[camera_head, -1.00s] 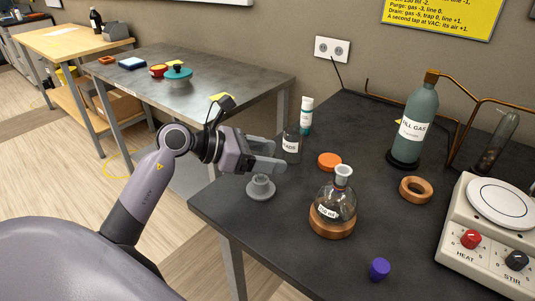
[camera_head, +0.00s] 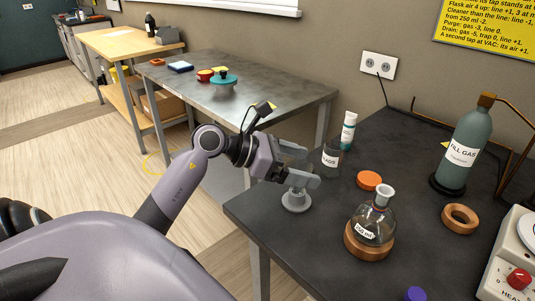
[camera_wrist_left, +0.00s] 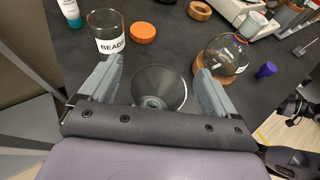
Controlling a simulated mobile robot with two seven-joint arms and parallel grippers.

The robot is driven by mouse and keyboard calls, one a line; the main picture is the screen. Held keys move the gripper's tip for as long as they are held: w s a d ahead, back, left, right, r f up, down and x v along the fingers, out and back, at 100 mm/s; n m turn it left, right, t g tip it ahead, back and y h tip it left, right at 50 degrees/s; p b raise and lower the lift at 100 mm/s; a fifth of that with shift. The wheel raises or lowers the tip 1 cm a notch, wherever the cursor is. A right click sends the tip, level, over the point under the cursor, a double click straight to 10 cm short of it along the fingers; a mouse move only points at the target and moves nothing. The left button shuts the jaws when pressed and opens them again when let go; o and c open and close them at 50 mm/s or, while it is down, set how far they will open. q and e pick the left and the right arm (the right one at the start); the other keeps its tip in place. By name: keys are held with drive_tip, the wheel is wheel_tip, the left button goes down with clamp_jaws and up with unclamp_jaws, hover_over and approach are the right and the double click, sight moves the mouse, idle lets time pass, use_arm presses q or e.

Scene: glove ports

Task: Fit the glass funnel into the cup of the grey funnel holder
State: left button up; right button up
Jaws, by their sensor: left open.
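The grey funnel holder (camera_head: 296,203) stands upright near the bench's left front corner, its cup partly behind a finger of my left gripper (camera_head: 304,167). The left gripper is open, its two fingers apart just above the holder. In the left wrist view the clear glass funnel (camera_wrist_left: 170,78) shows wide rim up between the open fingers (camera_wrist_left: 160,88), with a gap on each side. The holder's grey shape shows through its middle. The funnel looks to be in the cup, but how deep its stem sits is hidden. In the head view the funnel is hard to make out.
A round flask (camera_head: 374,222) sits in a cork ring to the right. The bench's front edge is close to the holder.

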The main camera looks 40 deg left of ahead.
use_arm(q)
drive_tip(key=b+v, duration=0.1)
drive_tip(key=v, duration=0.9)
drive_tip(key=shift+s, duration=0.2)
